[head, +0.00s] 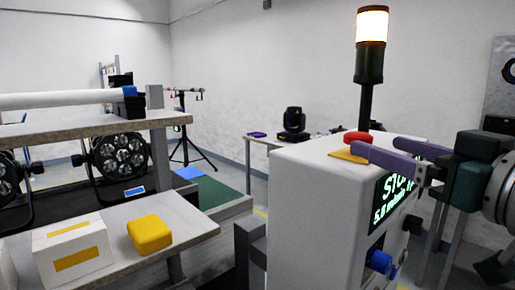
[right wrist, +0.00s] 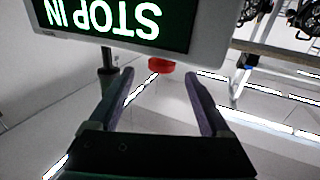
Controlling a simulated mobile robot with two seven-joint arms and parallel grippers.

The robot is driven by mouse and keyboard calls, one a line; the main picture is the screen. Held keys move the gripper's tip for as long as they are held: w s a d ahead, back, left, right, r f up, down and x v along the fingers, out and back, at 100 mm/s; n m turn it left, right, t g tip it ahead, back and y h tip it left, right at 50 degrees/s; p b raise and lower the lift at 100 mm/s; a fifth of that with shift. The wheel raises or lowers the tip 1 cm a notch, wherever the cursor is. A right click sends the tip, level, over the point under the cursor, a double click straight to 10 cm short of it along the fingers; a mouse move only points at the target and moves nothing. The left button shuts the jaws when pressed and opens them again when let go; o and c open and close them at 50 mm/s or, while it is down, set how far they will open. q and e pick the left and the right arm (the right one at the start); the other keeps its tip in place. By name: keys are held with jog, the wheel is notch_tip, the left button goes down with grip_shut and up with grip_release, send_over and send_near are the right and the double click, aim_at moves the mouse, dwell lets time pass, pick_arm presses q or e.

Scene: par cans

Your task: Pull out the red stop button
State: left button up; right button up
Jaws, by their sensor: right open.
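The red stop button (head: 357,137) sits on a yellow plate (head: 347,156) on top of a white cabinet (head: 310,175). My right gripper (head: 376,146) reaches in from the right with its two purple fingers apart. In the head view, one finger partly covers the button's near side. In the right wrist view, the red button (right wrist: 160,65) shows between the spread fingertips (right wrist: 160,74), toward their far end. Nothing is held. I cannot tell whether a finger touches the button. My left gripper is not in view.
A signal lamp (head: 372,28) with a lit top stands on a dark pole behind the button. The cabinet's dark screen (head: 391,199) shows green-white letters. A shelf (head: 195,228) at left holds a yellow block (head: 150,233) and a white box (head: 72,252).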

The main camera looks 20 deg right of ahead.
aim_at(343, 150)
jog(key=w+p, duration=0.1)
jog(key=w, duration=0.6)
jog(key=shift+w+a+r+p, duration=0.1)
jog(key=shift+w+a+p, duration=0.05)
jog(key=shift+w+p, duration=0.25)
jog(key=shift+w, duration=0.65)
jog(key=shift+c, duration=0.4)
jog(key=c, duration=0.7)
grip_shut()
